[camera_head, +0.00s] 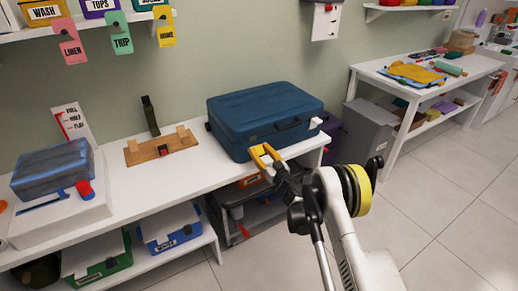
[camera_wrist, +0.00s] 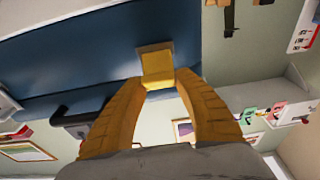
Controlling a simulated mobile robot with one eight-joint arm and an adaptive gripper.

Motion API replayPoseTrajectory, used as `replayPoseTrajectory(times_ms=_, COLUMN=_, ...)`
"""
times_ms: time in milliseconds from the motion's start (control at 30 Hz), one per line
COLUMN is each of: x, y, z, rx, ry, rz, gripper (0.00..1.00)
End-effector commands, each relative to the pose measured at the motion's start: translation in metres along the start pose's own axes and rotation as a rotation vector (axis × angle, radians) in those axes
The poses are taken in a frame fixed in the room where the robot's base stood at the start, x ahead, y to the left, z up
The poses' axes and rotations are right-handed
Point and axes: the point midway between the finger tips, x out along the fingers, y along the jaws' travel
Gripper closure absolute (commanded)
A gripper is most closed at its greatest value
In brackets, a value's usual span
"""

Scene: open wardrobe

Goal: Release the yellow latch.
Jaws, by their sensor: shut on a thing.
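A dark blue suitcase (camera_head: 262,112) lies closed on the white bench, its black handle facing the front. My gripper (camera_head: 262,152) is at the left part of its front face, with its yellow fingers reaching toward it. In the wrist view, the yellow latch (camera_wrist: 157,66) sits on the blue suitcase (camera_wrist: 75,65), at the tips of my gripper (camera_wrist: 160,82). The fingers are closed on its sides. In the head view the latch cannot be told apart from the yellow fingers. A white latch (camera_head: 315,123) shows at the suitcase's right front corner.
Tiled floor (camera_head: 440,200) is open at right.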

Motion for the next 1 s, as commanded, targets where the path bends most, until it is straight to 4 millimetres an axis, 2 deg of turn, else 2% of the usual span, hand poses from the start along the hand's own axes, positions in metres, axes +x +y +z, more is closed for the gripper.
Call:
replayPoseTrajectory(times_ms=567, x=-0.0008, y=-0.0001, z=0.0021, rx=-0.001, ry=0.042, rz=0.0, gripper=0.92)
replayPoseTrajectory(times_ms=600, x=-0.0008, y=-0.0001, z=0.0021, rx=-0.001, ry=0.042, rz=0.0, gripper=0.55)
replayPoseTrajectory(times_ms=633, x=-0.0008, y=-0.0001, z=0.002, rx=-0.001, ry=0.042, rz=0.0, gripper=0.46)
replayPoseTrajectory(times_ms=667, x=-0.0008, y=-0.0001, z=0.002, rx=-0.001, ry=0.042, rz=0.0, gripper=0.43)
replayPoseTrajectory(times_ms=1000, x=-0.0049, y=0.0002, z=0.002, rx=-0.001, ry=0.042, rz=0.0, gripper=0.43)
